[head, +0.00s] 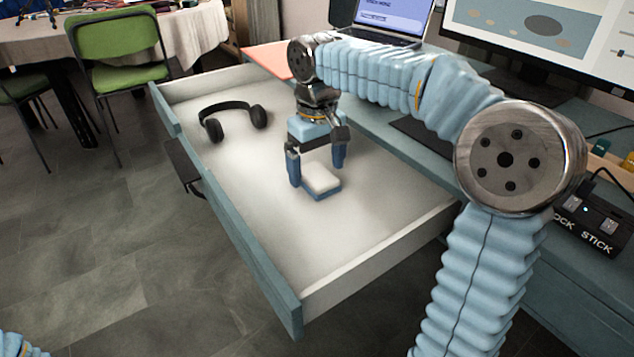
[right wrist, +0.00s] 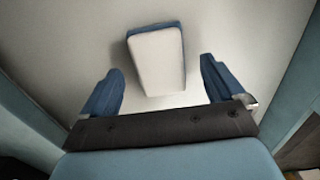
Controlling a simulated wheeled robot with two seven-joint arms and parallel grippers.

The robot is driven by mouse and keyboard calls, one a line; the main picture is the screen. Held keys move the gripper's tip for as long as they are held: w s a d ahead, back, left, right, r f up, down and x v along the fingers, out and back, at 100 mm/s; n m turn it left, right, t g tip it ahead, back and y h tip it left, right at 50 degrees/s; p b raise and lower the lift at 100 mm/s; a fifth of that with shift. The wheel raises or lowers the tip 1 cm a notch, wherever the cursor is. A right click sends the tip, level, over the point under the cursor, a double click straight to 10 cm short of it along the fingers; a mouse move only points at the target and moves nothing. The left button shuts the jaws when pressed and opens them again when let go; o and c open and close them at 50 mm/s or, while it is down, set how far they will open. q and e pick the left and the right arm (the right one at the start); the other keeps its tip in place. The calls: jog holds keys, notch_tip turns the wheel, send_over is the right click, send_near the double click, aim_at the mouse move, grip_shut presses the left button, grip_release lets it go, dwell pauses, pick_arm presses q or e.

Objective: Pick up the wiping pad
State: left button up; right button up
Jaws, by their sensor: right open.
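The wiping pad (head: 321,180) is a small block with a white top and blue edge, lying on the drawer floor. In the right wrist view the pad (right wrist: 157,62) lies just ahead of the fingertips, roughly between their lines and slightly tilted. My right gripper (head: 316,177) points down into the drawer over the pad. Its blue fingers are spread, and in the right wrist view the gripper (right wrist: 160,80) holds nothing. The height of the fingertips above the pad is hard to tell. My left gripper is not in view.
The open drawer (head: 236,249) has raised walls around the pad. Black headphones (head: 233,119) lie toward its far end. The desk beside it carries a laptop (head: 383,20), a monitor (head: 545,35) and a labelled box (head: 590,226). Most of the drawer floor is clear.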

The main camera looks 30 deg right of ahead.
notch_tip(320, 180, down, 2)
jog(key=shift+c, duration=0.4)
